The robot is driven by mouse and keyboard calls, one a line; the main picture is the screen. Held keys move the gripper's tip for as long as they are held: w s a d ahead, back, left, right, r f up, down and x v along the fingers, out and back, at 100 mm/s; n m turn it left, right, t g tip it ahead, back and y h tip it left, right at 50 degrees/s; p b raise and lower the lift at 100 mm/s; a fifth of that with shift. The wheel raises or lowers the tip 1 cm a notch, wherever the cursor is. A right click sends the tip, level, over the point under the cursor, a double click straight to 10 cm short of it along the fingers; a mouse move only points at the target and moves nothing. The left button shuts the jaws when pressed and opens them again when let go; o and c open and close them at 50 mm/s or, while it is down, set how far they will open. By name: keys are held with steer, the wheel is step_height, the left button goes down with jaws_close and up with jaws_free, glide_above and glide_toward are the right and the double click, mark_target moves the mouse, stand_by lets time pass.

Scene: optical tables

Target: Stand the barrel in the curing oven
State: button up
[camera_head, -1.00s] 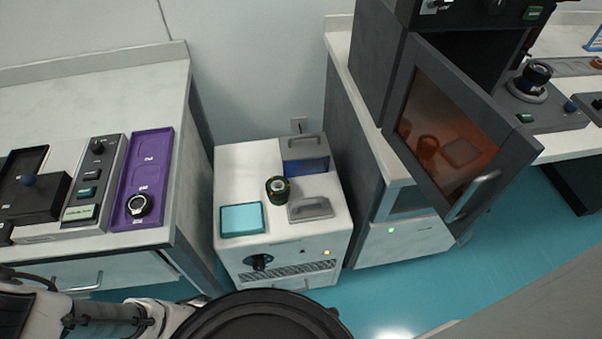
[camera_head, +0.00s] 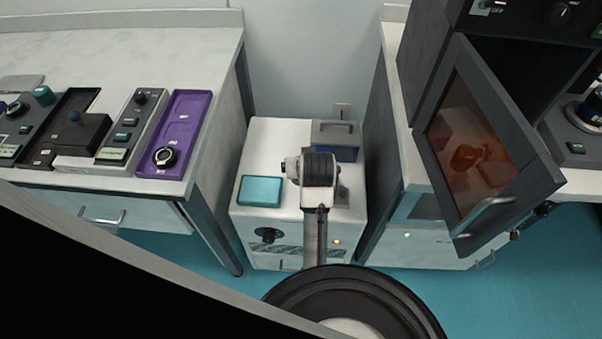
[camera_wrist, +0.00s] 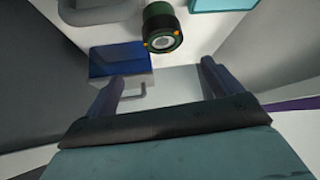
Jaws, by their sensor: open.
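The barrel (camera_wrist: 162,30) is a short dark cylinder with a green band, small orange marks and a pale round end. It stands on the white cabinet (camera_head: 265,135); in the head view my arm hides it. My gripper (camera_wrist: 160,82) is open and empty, with the barrel ahead of its fingertips and apart from them, near the top of the wrist view. In the head view its fingers are hidden behind my wrist above the cabinet. The curing oven appears to be the dark box (camera_head: 430,45) at the right; its door (camera_head: 480,145) with an orange window stands open.
A blue box (camera_wrist: 120,60) with a handle and a teal pad (camera_head: 260,191) are on the cabinet top near the barrel. A left bench holds a purple tray (camera_head: 185,120) and instruments. The open oven door juts out toward the front right.

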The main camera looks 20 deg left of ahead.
steer(key=x, duration=0.8)
steer(key=shift+s, duration=0.15)
steer(key=shift+s+f+p+x, duration=0.15)
steer(key=shift+p+x, duration=0.15)
steer(key=shift+x, duration=0.6)
steer(key=shift+s+p+x, duration=0.15)
steer(key=shift+p+x, duration=0.15)
steer(key=shift+x, duration=0.6)
steer(key=shift+s+f+p+x, duration=0.15)
steer(key=shift+p+x, duration=0.15)
steer(key=shift+x, duration=0.6)
steer(key=shift+a, duration=0.15)
steer(key=shift+c, duration=0.2)
steer(key=shift+r, duration=0.1)
steer(key=c, duration=1.2)
